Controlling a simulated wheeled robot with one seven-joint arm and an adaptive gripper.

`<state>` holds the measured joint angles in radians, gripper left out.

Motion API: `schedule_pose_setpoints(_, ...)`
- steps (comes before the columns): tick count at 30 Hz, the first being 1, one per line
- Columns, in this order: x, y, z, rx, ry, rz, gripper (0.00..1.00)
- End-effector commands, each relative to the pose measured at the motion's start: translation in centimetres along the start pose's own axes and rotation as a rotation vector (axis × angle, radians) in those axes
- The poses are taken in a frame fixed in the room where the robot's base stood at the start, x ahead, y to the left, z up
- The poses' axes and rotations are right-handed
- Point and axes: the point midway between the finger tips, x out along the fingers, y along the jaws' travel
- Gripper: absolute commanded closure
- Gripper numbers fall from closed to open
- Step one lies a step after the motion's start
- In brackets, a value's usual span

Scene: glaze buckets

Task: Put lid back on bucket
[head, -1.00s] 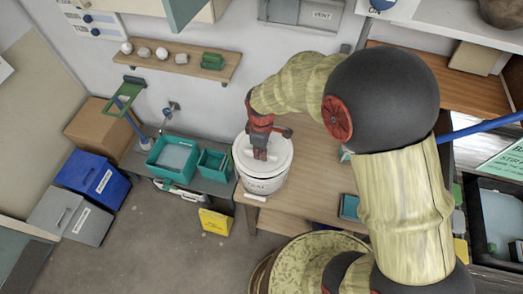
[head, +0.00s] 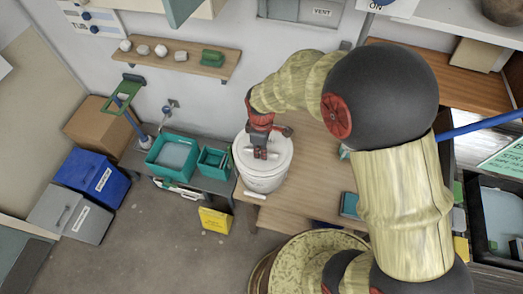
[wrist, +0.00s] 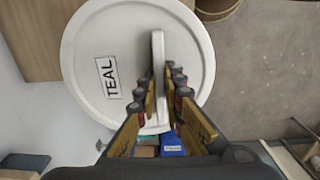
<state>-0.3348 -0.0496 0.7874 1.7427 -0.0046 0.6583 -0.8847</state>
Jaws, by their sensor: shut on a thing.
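A white bucket (head: 262,183) stands on the wooden bench, at the bench's left end in the head view. A round white lid (head: 279,152) lies over the bucket's top; it looks about level, but I cannot tell whether it is fully seated. In the wrist view the lid (wrist: 100,45) fills the upper middle, with a "TEAL" label and a raised upright handle (wrist: 158,70). My gripper (head: 260,154) is above the lid, fingers pointing down. In the wrist view my gripper (wrist: 163,92) is shut on the lid's handle. The lid hides the bucket's inside.
The wooden bench (head: 305,195) has bare room right of the bucket. Teal bins (head: 172,158) stand on a lower grey surface to the left. A yellow sign (head: 214,221) is below. A shelf (head: 178,60) with small pieces hangs on the wall behind.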

Motion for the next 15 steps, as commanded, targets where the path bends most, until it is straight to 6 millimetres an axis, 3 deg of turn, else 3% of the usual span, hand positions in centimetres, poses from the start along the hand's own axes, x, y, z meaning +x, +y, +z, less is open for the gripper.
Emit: schedule_pose_setpoints(15,0.63,0.03,-0.03,0.0,0.0,0.0,1.0)
